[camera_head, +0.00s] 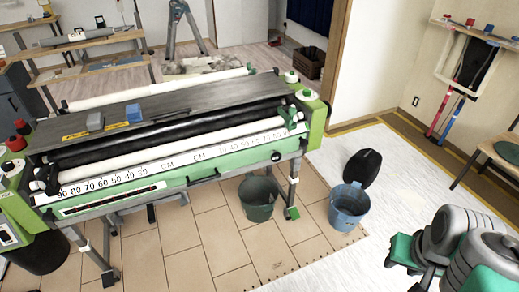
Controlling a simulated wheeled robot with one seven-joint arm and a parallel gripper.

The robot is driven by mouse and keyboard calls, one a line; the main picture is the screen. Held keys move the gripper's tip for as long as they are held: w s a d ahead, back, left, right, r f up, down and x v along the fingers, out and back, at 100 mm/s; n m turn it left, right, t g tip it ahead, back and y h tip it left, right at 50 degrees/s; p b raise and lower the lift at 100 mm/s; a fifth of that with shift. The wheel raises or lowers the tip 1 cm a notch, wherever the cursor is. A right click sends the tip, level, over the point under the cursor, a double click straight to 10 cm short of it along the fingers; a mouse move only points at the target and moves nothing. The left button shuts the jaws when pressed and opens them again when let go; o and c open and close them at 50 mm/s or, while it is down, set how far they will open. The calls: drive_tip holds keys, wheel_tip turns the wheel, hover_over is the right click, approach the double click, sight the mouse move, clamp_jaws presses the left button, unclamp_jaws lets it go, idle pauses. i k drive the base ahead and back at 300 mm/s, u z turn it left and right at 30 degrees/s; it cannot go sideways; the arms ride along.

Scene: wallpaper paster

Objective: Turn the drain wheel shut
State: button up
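The wallpaper pasting machine (190,172) is a long green and grey unit on legs, with rollers and a centimetre scale. A small dark round knob (277,156) sits low on its front near the right end; it may be the drain wheel, but I cannot tell that or whether it is turned shut. My gripper (402,267) is at the lower right with grey and green arm parts, well apart from the machine. Its fingers are too unclear to tell open from shut, and nothing is visibly held.
A green bucket (258,197) stands under the machine's right end. A blue bucket (349,205) stands farther right, with a black lid-like object (362,167) behind it. White floor sheeting (405,170) is clear between the blue bucket and my arm. A wooden stool (505,152) stands at right.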

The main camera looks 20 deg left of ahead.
sight(276, 157)
drive_tip(key=u, duration=0.65)
drive_tip(key=i, duration=0.8)
drive_tip(key=u, duration=1.2)
drive_tip(key=i, duration=0.3)
drive_tip(key=u, duration=0.3)
